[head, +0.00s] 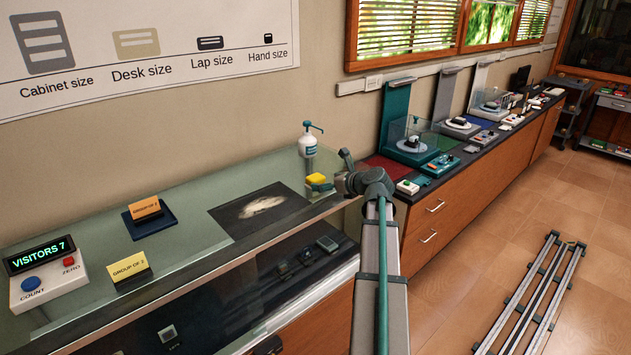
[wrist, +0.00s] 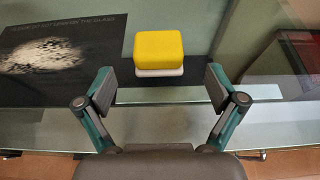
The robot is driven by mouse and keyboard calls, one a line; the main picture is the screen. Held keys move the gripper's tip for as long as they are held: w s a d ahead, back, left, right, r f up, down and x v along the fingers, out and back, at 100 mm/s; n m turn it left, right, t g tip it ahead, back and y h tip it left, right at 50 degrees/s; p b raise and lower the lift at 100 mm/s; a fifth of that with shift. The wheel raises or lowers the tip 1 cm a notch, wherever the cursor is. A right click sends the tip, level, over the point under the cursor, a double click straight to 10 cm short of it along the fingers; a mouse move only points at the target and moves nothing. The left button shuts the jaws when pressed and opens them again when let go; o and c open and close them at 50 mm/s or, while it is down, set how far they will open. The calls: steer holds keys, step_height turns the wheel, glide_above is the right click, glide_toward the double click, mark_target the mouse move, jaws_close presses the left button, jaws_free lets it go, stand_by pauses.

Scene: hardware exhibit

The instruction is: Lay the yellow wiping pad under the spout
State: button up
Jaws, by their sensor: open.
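The yellow wiping pad (head: 317,179) sits near the right end of the glass counter, in front of the pump bottle. In the wrist view the yellow pad (wrist: 159,46) has a white underside or base and stands just beyond my fingertips, centred between them. The bottle is not in the wrist view. My gripper (wrist: 160,88) is open and empty, with one finger on each side of the gap before the pad.
A dark printed sheet (head: 236,213) lies left of the pad. Two orange and yellow group signs (head: 145,207) and a visitor counter box (head: 48,284) stand further left. The glass between the pad and the bottle looks clear. A teal exhibit stand (head: 397,112) is to the right.

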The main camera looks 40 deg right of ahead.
mark_target(320, 180)
steer(key=x, duration=0.1)
steer(key=p+x, duration=0.1)
steer(key=x, duration=0.1)
steer(key=p+x, duration=0.1)
steer(key=x, duration=0.1)
steer(key=shift+w+r, duration=0.15)
steer(key=shift+r, duration=0.1)
steer(key=shift+w+f, duration=0.25)
steer(key=shift+a, duration=0.1)
steer(key=shift+c, duration=0.4)
steer(key=c, duration=1.1)
steer(key=shift+r, duration=0.15)
